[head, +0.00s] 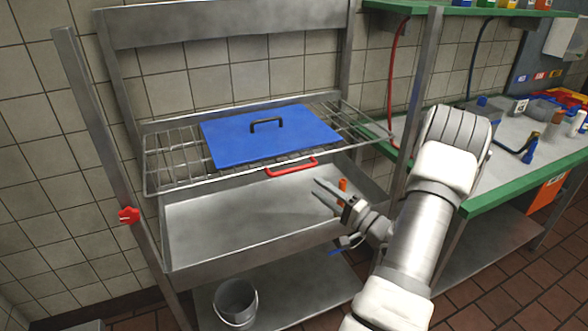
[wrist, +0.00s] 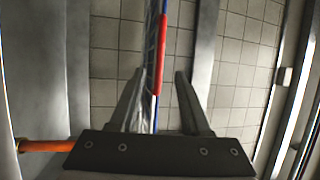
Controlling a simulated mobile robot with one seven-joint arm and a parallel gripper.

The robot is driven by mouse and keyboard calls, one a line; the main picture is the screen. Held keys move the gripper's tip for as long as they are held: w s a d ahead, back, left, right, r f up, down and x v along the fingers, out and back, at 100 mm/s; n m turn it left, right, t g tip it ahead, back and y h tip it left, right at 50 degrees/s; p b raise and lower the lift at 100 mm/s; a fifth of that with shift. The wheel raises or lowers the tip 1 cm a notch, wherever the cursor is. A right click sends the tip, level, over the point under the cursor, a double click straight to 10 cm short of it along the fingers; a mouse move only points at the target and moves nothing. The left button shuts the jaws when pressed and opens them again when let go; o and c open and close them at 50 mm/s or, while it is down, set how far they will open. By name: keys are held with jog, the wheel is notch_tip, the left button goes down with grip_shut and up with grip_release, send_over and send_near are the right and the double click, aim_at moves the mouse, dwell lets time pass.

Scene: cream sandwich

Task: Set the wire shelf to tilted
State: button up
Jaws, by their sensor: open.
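The wire shelf (head: 170,168) spans the metal frame above a deep steel basin and looks roughly level. A blue board (head: 230,140) with a black handle (head: 267,123) lies on it. A red handle (head: 291,168) is on the shelf's front edge. My gripper (head: 318,188) is open and empty, just right of and below the red handle, apart from it in the head view. In the wrist view, the red handle (wrist: 162,55) lines up with the gap between my open fingers (wrist: 160,75); its depth relative to the fingertips is unclear.
The steel basin (head: 215,260) is below the shelf, with a bucket (head: 235,302) on the lower shelf. A red knob (head: 128,215) is on the left post. An orange rod (wrist: 45,146) is beside my gripper. A green-edged bench (head: 520,185) stands right.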

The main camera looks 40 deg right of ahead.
aim_at(294, 169)
jog(key=x, duration=1)
jog(key=shift+w, duration=0.15)
grip_shut()
dwell(1.0)
